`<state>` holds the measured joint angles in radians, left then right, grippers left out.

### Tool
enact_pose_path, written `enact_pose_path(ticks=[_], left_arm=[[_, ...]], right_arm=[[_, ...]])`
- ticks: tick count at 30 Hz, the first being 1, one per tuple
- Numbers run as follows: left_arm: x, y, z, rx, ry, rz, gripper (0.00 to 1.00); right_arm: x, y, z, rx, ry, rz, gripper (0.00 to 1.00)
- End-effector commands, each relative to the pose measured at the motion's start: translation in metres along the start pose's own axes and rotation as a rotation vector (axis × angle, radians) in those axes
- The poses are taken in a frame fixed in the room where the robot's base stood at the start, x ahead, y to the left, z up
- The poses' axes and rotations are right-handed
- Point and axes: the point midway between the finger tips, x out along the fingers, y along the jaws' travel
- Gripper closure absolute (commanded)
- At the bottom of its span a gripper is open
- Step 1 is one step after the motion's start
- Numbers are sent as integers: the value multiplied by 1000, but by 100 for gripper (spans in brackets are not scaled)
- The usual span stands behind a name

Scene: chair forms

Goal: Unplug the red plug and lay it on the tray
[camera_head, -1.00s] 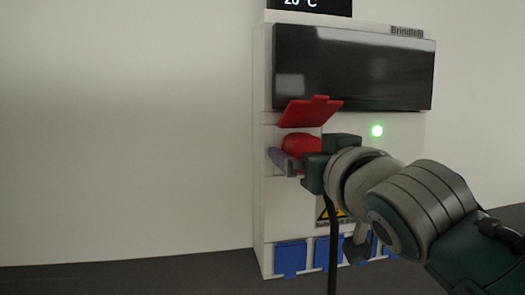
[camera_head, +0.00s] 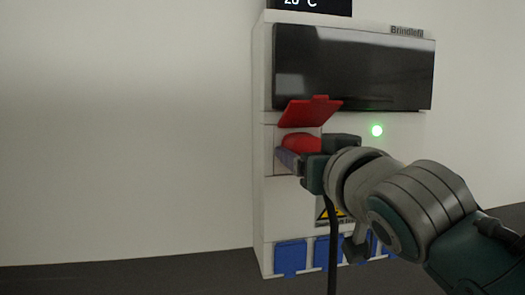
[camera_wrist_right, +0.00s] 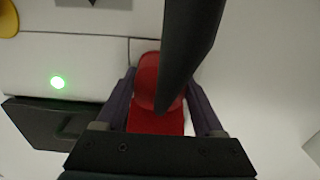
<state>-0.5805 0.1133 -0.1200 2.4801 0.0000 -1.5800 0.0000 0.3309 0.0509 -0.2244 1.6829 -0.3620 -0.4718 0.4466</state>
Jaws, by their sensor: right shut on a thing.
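The red plug (camera_head: 300,142) sits at the socket on the front of a white wall box, under a raised red flap (camera_head: 310,110). My right gripper (camera_head: 306,151) is at the plug and shut on it, with a finger on each side. In the right wrist view, the plug (camera_wrist_right: 146,78) shows between the two fingers (camera_wrist_right: 160,97), with the red flap (camera_wrist_right: 155,123) below it in the picture. A thick black cable (camera_wrist_right: 188,50) crosses in front and hides part of the plug. It hangs down in the head view (camera_head: 333,240). No tray and no left gripper are in view.
The white box (camera_head: 262,205) carries a dark screen (camera_head: 352,68), a lit green lamp (camera_head: 377,131) and a yellow warning sign (camera_head: 322,213). Several blue covers (camera_head: 290,257) line its bottom. The space left of the box is clear.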

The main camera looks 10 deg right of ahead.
Motion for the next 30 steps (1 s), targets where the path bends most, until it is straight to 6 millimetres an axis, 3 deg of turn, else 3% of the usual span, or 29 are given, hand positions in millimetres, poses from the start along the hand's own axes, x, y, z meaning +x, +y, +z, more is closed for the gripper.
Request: enact_pose_path(ticks=[3, 13, 30], left_arm=[[0, 0, 0, 0, 0, 0, 50], [-1, -1, 0, 2, 0, -2, 50], [-12, -3, -4, 10, -1, -8, 50]], right_arm=[[0, 0, 0, 0, 0, 0, 100], [-2, 0, -1, 0, 2, -1, 100], [-24, 0, -2, 0, 2, -1, 100]])
